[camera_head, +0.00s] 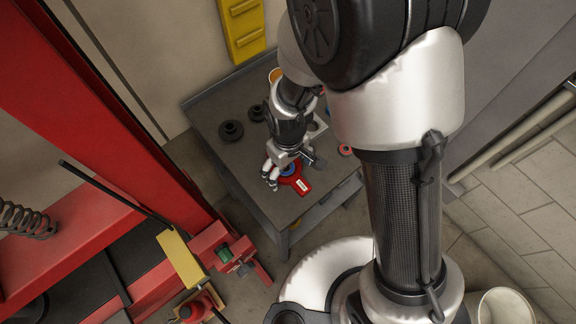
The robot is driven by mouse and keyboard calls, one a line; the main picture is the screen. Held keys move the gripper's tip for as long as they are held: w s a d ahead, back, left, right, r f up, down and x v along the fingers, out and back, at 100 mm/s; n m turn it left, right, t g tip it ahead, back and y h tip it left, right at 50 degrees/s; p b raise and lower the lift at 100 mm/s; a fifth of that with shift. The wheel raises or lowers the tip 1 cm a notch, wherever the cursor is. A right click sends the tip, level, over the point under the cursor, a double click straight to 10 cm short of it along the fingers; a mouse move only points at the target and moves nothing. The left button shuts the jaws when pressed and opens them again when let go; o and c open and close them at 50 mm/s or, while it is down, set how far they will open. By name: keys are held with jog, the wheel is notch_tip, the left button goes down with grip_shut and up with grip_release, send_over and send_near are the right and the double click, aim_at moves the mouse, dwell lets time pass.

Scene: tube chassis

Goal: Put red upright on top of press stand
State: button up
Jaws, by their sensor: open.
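A red piece (301,184) with a white label lies on the grey table near its front edge. My gripper (280,174) is open, right over or around that end of the red piece. I cannot tell whether the fingers touch it. No part is clearly identifiable as the press stand; a large red frame (110,150) stands at the left, with a red fixture (215,246) at its lower right.
The grey table (225,165) also carries dark round parts (231,131), an orange-rimmed cup (275,75) and a small red ring (345,150). A yellow panel (242,30) is on the wall. A dark rod (115,194) sticks out near the red frame. My arm hides the right side of the table.

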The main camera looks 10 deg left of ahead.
dwell(0.3)
notch_tip(320, 180, up, 12)
jog(key=p, duration=0.4)
jog(key=d+r+m+t, duration=0.2)
jog(key=d+r+m, duration=0.2)
jog(key=d+r, duration=0.75)
jog(key=s+d+r+m+t, duration=0.2)
jog(key=s+d+r+m, duration=0.4)
jog(key=s+d+r, duration=0.2)
jog(key=shift+s+d+r+t, duration=0.3)
jog(key=shift+s+d+r, duration=0.1)
jog(key=shift+s+r, duration=0.25)
jog(key=shift+w, duration=0.1)
jog(key=shift+c, duration=0.4)
